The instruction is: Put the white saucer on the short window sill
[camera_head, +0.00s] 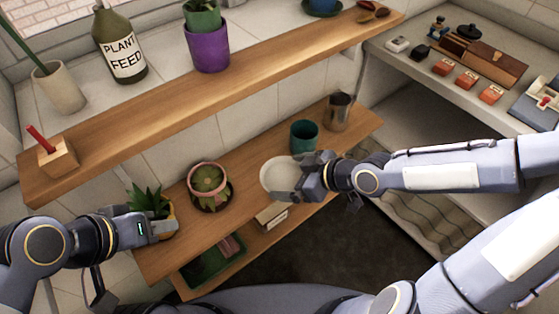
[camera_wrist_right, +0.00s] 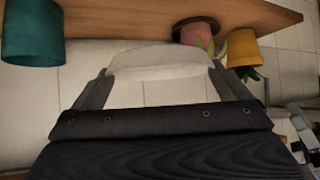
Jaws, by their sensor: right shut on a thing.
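The white saucer (camera_head: 279,176) is held by my right gripper (camera_head: 300,178), in front of and over the lower wooden board (camera_head: 262,150). In the right wrist view the saucer (camera_wrist_right: 160,62) shows pale between the two fingers (camera_wrist_right: 165,88). The upper wooden board (camera_head: 215,103) runs below the window and looks longer than the lower one. No label shows which is the short window sill. My left gripper (camera_head: 165,226) is beside a yellow pot with a spiky plant (camera_head: 148,200); its fingers are too unclear to judge.
On the lower board stand a potted succulent (camera_head: 209,186), a teal cup (camera_head: 304,136) and a metal cup (camera_head: 338,112). A plant feed bottle (camera_head: 120,46) stands behind. The upper board's middle is clear.

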